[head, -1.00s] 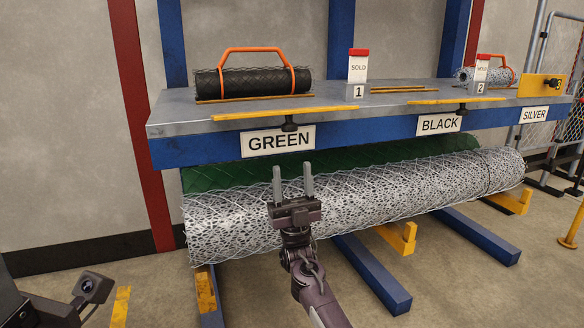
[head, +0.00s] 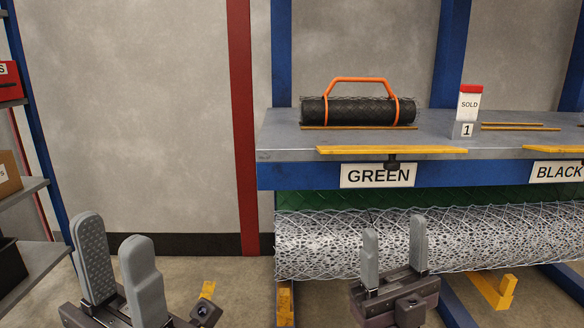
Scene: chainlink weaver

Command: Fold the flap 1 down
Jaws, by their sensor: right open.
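Flap 1 appears to be the white SOLD card with a red top (head: 469,100). It stands upright above a small grey block marked 1 (head: 466,130) on the grey bench top, right of the black roll. My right gripper (head: 394,226) is open and empty, with its fingers pointing up. In the picture it is below and left of the flap, in front of the silver mesh roll. My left gripper (head: 113,230) is at the lower left, fingers up and apart, with nothing between them. Neither gripper is at the flap.
The bench (head: 285,140) carries a black mesh roll (head: 346,111) with an orange handle (head: 360,80). A yellow strip (head: 390,150) runs along its front edge above the GREEN sign (head: 378,175). The large silver mesh roll (head: 320,245) lies below. Shelving (head: 35,265) stands at the far left.

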